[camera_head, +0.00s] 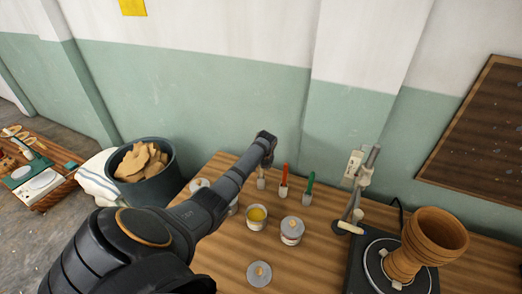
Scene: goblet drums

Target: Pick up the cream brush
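Three upright brushes or tools stand in a row on the wooden table near the wall. The leftmost, pale one, which looks like the cream brush (261,183), shows only its lower part; the rest is hidden by my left gripper (266,158). The gripper is right above or around it, and I cannot tell if its fingers touch the brush. Its fingers are too small and dark to show open or shut. To the right are an orange-handled brush (283,181) and a green-handled brush (309,188). My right gripper is out of view.
A yellow-filled jar (256,216), a lidded jar (291,230) and a loose lid (259,274) stand in front of the brushes. A clay goblet drum (425,246) on a turntable and a metal stand (359,190) are right. A dark bin (155,185) is left.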

